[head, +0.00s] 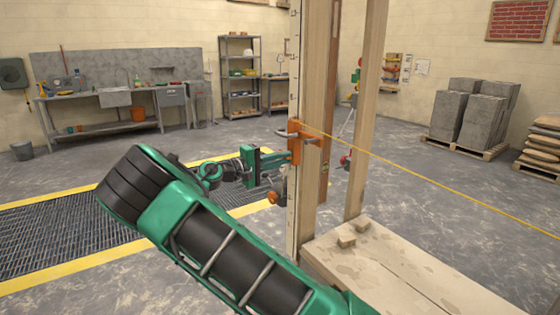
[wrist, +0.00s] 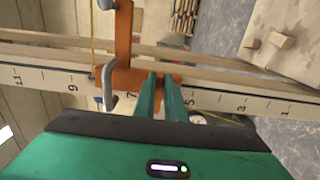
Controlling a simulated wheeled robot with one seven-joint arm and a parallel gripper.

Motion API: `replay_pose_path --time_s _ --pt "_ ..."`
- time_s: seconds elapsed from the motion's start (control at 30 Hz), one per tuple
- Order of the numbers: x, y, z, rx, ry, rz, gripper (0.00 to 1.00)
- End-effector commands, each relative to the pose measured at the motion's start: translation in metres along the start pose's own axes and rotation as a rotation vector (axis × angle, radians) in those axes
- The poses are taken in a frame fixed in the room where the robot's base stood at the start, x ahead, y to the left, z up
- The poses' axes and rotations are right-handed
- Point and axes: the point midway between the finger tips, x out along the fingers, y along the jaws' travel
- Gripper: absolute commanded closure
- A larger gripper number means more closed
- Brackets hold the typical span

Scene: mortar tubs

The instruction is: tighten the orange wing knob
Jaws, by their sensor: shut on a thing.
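An orange clamp (head: 296,146) sits on the upright marked pole, with a bent grey metal handle on it. In the wrist view the clamp (wrist: 124,48) and the handle (wrist: 109,84) show to the left of my fingers. My gripper (head: 287,157) reaches the clamp from the left. In the wrist view my gripper (wrist: 161,77) has its two green fingers shut on a small orange part at the clamp's lower end, which I take as the orange wing knob (wrist: 161,75). The fingers hide most of it, so its turn angle is unclear.
A yellow string (head: 430,186) runs from the clamp to the right. Timber posts (head: 365,110) stand close behind the pole (head: 293,220). A wooden platform (head: 400,270) lies at front right. A small orange piece (head: 272,197) is lower beside the pole.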

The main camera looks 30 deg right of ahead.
Motion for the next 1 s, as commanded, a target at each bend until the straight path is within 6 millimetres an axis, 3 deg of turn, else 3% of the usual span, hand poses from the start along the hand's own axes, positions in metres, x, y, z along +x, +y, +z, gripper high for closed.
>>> replay_pose_path --time_s 0.03,0.47,0.5,0.57,0.87,1.0 --pt "-0.002 0.002 -0.007 0.011 0.019 0.003 1.00" --pt "-0.003 0.003 -0.007 0.018 0.019 0.003 1.00" --pt "-0.003 0.002 -0.007 0.018 0.019 0.003 0.80" --pt "-0.003 0.002 -0.007 0.017 0.020 0.003 0.71" --pt "-0.003 0.002 -0.004 0.014 0.012 0.003 0.71" --pt "-0.014 0.001 -0.004 0.014 0.014 0.003 0.71"
